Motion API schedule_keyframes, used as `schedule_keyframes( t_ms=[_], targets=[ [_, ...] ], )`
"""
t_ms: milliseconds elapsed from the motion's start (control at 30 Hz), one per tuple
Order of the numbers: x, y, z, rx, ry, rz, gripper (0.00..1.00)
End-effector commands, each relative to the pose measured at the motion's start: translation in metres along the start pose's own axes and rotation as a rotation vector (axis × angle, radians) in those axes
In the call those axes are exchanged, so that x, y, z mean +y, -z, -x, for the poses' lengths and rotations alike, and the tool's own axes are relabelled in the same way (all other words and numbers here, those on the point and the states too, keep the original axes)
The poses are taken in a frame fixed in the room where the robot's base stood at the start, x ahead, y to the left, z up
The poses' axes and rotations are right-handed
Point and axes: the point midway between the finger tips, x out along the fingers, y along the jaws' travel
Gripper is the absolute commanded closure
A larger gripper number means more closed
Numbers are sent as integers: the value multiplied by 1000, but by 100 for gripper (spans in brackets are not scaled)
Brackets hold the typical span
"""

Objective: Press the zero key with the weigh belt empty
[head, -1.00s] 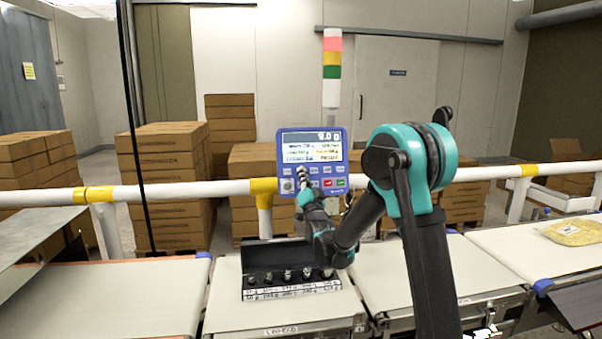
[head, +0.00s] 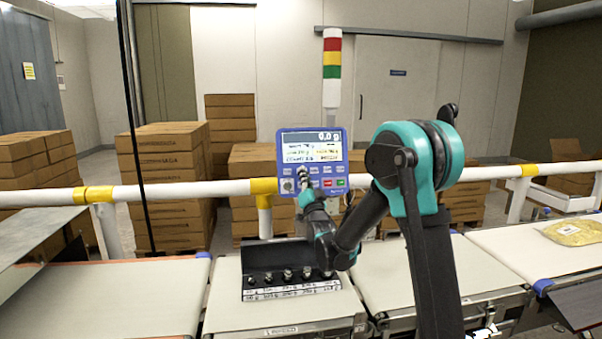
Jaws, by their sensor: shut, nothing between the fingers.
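The blue weighing terminal (head: 312,141) is mounted at the white rail, and its display (head: 312,138) reads 0.0 g. My gripper (head: 302,175) is shut and empty, with its fingertips at the left part of the terminal's key rows. It covers some keys, so I cannot tell which key is under it or whether it touches. A black case (head: 262,262) with several small weights stands on the belt section (head: 235,315) below the terminal. My arm hides part of the belts to the right.
The white rail (head: 170,190) with yellow bands runs behind the belts. A stack light (head: 332,60) stands above the terminal. A yellowish bag (head: 573,233) lies on the right belt. Cardboard boxes (head: 165,180) stand behind the rail. The left belt (head: 110,300) is bare.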

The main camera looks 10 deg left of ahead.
Motion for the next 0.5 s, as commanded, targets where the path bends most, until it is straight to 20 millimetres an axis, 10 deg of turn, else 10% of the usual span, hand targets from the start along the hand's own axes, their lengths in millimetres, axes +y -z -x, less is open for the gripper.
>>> schedule_keyframes(
  t_ms=[500],
  targets=[
    [-9,9,12,0,0,0,100]
  ],
)
